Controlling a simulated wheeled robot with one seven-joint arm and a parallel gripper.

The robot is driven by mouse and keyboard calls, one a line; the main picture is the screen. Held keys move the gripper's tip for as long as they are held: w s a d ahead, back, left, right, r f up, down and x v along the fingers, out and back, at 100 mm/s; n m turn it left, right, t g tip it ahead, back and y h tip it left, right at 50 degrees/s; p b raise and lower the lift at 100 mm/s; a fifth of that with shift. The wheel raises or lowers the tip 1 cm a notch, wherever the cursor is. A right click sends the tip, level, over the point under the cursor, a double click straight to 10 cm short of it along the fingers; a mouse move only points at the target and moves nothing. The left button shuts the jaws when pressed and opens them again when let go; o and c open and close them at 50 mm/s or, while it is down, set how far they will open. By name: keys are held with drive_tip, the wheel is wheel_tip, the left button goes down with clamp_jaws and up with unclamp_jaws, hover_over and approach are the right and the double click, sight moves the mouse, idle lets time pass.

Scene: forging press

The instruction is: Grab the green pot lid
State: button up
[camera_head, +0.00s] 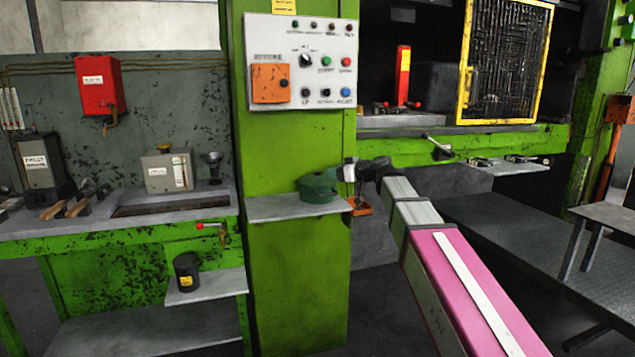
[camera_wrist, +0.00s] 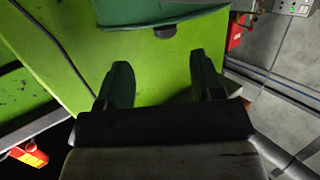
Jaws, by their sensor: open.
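A dark green pot (camera_head: 319,190) with a rounded body stands on the small grey shelf on the bright green column in the head view. I cannot clearly tell its lid from its body there. In the wrist view, a dark green rounded thing (camera_wrist: 190,22), likely the pot or its lid, shows at the top edge, with a small dark knob or grip (camera_wrist: 165,33) below its rim. My gripper (camera_wrist: 160,74) is open, with nothing seen between its two fingers. In the head view, my gripper (camera_head: 347,172) is at the pot's upper right; whether they touch is unclear.
The narrow grey shelf (camera_head: 268,209) juts from the green column (camera_head: 300,290), with a control panel (camera_head: 301,62) above. An orange tray (camera_head: 360,206) sits just right of the shelf. A dark can (camera_head: 186,272) stands on a lower shelf at left.

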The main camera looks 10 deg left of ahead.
sight(321, 172)
drive_tip(key=shift+s+x, duration=0.2)
drive_tip(key=shift+x, duration=1.6)
drive_tip(key=shift+s+x, duration=0.15)
drive_tip(key=shift+x, duration=1.65)
drive_tip(key=shift+a, duration=0.1)
drive_tip(key=c, duration=1.1)
